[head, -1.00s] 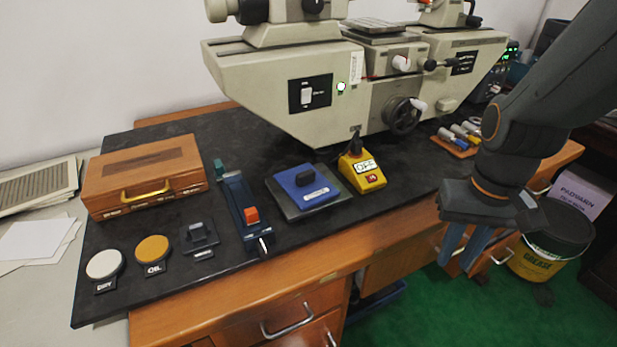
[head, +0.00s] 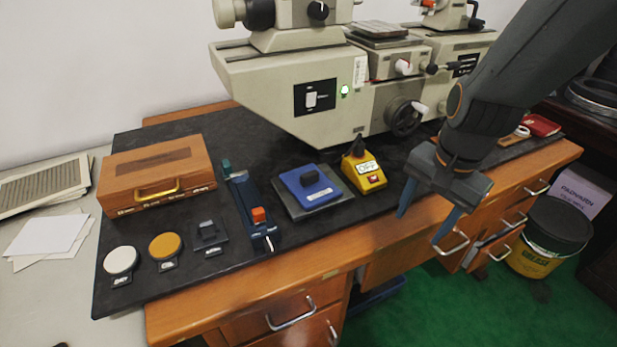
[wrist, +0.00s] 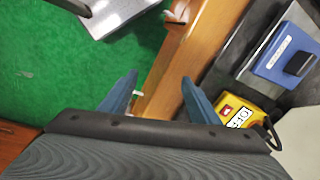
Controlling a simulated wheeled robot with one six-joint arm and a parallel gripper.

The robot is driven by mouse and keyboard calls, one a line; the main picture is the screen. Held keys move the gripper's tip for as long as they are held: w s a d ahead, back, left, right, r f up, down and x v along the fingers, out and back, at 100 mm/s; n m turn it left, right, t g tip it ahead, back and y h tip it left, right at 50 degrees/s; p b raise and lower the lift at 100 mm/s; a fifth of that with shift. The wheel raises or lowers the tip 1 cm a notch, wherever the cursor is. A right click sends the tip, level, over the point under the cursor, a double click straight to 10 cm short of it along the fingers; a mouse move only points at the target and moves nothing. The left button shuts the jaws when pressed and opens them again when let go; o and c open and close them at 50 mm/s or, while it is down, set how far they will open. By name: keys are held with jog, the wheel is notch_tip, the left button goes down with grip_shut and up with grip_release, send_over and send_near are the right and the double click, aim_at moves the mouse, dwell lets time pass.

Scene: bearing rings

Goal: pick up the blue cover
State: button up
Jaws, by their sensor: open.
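The blue cover (head: 305,189) is a flat blue block with a black knob on top and a pale label on its front. It sits on a dark grey plate (head: 338,203) on the black bench mat. In the wrist view the blue cover (wrist: 279,55) is at the upper right, with its plate around it. My gripper (head: 420,226) is open and empty. It hangs over the bench's front edge, to the right of the cover and apart from it. In the wrist view its two blue fingers (wrist: 160,95) are spread, with the wooden edge between them.
A yellow box marked OFF (head: 364,174) stands between the cover and my gripper. A blue fixture with an orange block (head: 258,215) is left of the cover. The large grey machine (head: 300,92) rises behind. A wooden case (head: 155,168) is at the left.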

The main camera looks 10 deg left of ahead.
jog(key=w+a+r+m+t+y+p, duration=0.1)
jog(key=w+a+r+m+p, duration=0.15)
jog(key=a+m, duration=0.3)
jog(key=w+a+r+m+p, duration=0.2)
jog(key=a+m+p, duration=0.1)
jog(key=a+m, duration=0.25)
jog(key=m+t+y+p, duration=0.1)
jog(key=m+p, duration=0.2)
jog(key=m, duration=0.6)
send_near(310, 174)
jog(key=f, duration=0.1)
jog(key=b+x, duration=0.2)
jog(key=x, duration=0.5)
jog(key=shift+w+a+f, duration=0.15)
jog(key=shift+f, duration=0.15)
jog(key=shift+r, duration=0.1)
jog(key=c, duration=1.2)
jog(key=shift+r, duration=0.1)
